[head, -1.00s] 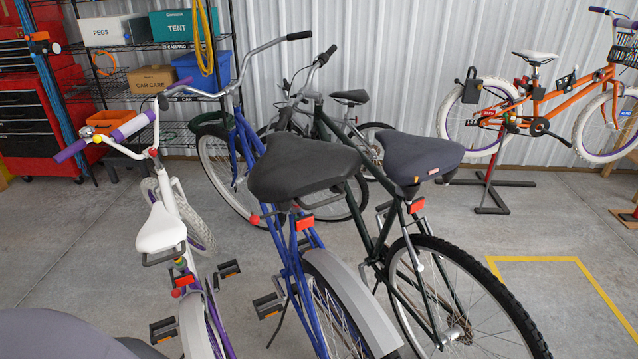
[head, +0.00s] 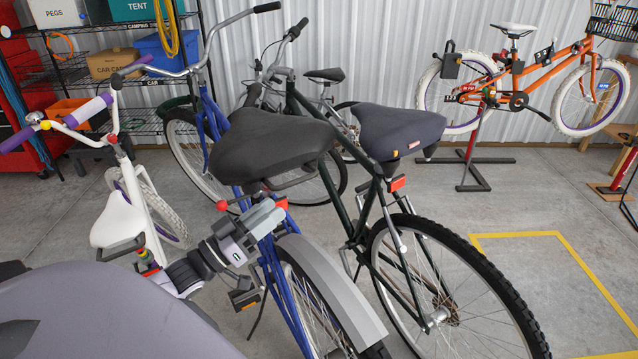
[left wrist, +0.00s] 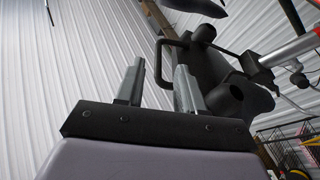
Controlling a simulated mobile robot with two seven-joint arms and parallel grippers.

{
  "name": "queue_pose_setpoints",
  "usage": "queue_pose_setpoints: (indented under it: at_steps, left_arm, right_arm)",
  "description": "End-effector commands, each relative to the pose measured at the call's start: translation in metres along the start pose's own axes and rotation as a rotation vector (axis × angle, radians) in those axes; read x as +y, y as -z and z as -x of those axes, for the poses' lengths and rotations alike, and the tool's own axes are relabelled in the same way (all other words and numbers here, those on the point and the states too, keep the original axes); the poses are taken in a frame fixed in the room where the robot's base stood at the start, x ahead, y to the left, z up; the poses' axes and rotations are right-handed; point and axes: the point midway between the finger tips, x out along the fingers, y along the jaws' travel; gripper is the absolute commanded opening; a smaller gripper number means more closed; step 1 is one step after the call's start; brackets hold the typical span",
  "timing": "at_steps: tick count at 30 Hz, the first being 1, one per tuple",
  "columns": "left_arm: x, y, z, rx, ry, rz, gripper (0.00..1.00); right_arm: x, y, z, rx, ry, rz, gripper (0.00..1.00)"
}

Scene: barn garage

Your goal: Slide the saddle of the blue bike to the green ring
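The blue bike (head: 281,287) stands in the middle of the head view with its dark saddle (head: 268,146) on top. A red knob (head: 222,205) shows below the saddle. My left gripper (head: 268,214) is just under the saddle, close to the seat post. Its two fingers stand apart with a gap in the left wrist view (left wrist: 158,80); nothing is clearly between them. Contact with the bike cannot be told. The gripper hides much of the seat post, and I see no green ring on this bike. My right gripper is not in view.
A dark green bike (head: 370,235) stands close on the right. A white bike (head: 150,215) with a small white saddle stands on the left. An orange bike (head: 535,70) hangs on a stand behind. Shelves (head: 140,75) stand at back left. Floor with yellow lines (head: 560,236) is open at right.

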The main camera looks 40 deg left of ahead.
Motion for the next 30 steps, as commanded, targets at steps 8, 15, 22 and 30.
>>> queue_pose_setpoints:
  at_steps: [8,15,22,30]
  left_arm:
    - [-0.005,0.02,-0.014,0.055,-0.04,0.013,0.38]
    - [-0.004,0.021,-0.044,0.055,-0.039,0.012,0.38]
    - [-0.003,0.022,-0.067,0.053,-0.038,0.011,0.38]
    - [-0.002,0.021,-0.075,0.049,-0.037,0.012,0.38]
  right_arm:
    - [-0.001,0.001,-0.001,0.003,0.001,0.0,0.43]
    - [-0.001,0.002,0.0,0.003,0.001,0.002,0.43]
    - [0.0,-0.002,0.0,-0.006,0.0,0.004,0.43]
    - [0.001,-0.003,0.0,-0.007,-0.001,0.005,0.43]
